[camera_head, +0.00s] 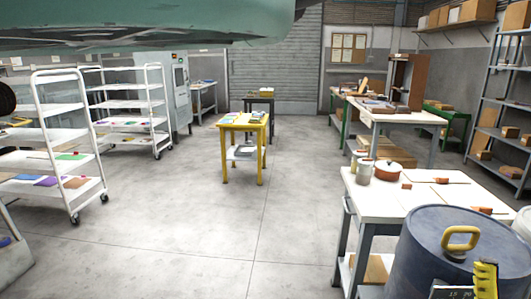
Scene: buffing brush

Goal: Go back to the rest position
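My gripper is not visible in this view. A white-topped workbench (376,200) stands at the right front. On it are a red-orange pot with a pale lid (388,171), pale jars (364,172), and small orange-red items (440,180) with thin dark parts, perhaps brushes; they are too small to tell. A large teal shape spans the top of the view; I cannot tell what it is.
A blue drum with a yellow handle (440,262) fills the bottom right. A yellow table (243,127) stands mid-room. White wheeled shelf carts (66,109) stand left, grey shelving (490,112) right. The concrete floor (190,215) between them is clear.

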